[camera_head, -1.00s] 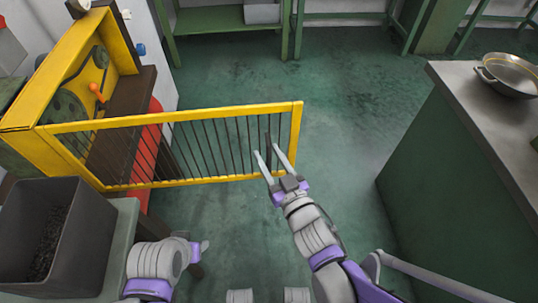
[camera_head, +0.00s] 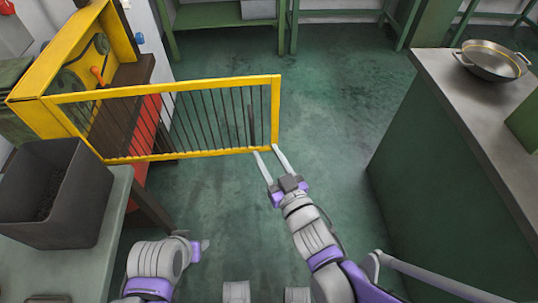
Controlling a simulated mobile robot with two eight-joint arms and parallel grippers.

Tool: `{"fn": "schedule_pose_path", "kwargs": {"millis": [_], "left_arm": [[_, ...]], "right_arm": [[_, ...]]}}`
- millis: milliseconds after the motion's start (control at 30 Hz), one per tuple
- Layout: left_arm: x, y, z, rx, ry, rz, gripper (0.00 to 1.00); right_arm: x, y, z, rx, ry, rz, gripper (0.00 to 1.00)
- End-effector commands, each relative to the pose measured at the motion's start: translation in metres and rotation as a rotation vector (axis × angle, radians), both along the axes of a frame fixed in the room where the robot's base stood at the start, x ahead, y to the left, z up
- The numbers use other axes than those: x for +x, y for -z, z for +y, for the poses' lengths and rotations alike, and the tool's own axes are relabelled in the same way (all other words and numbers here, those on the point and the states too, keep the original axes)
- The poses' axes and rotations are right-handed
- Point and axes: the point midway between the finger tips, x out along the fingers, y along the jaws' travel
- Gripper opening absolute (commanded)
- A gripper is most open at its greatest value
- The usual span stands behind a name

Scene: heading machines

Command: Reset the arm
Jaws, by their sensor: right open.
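My right arm reaches up from the bottom right, and its gripper (camera_head: 269,153) is open and empty. Its two fingertips are at the lower right corner of the yellow barred gate (camera_head: 277,110) in the picture; I cannot tell whether they touch it. The gate stands swung out from the yellow machine (camera_head: 28,105). My left arm is folded at the bottom left, and its gripper (camera_head: 203,246) shows only in small part near the grey table, its jaws unclear.
A dark bin (camera_head: 85,205) stands on the grey table (camera_head: 75,268) at left. A metal-topped green counter (camera_head: 470,120) with a pan (camera_head: 492,62) is at right. Green floor (camera_head: 325,110) lies clear between. Green racks (camera_head: 225,17) stand at the back.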

Motion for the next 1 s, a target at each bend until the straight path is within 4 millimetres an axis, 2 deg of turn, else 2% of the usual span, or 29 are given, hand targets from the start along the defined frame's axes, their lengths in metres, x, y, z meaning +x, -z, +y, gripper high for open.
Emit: {"fn": "schedule_pose_path", "kwargs": {"millis": [667, 767, 867, 900, 1000], "left_arm": [[0.0, 0.0, 0.0, 0.0, 0.0, 0.0, 0.5], [0.0, 0.0, 0.0, 0.0, 0.0, 0.0, 0.5], [0.0, 0.0, 0.0, 0.0, 0.0, 0.0, 0.5], [0.0, 0.0, 0.0, 0.0, 0.0, 0.0, 0.5], [0.0, 0.0, 0.0, 0.0, 0.0, 0.0, 0.5]], "right_arm": [[0.001, 0.002, -0.004, -0.004, 0.012, 0.012, 0.47], [0.003, 0.011, -0.025, -0.033, 0.075, 0.084, 0.47], [-0.002, 0.033, -0.067, -0.089, 0.193, 0.246, 0.47], [-0.01, 0.045, -0.086, -0.115, 0.24, 0.331, 0.47], [-0.039, 0.072, -0.125, -0.168, 0.332, 0.551, 0.47]]}}
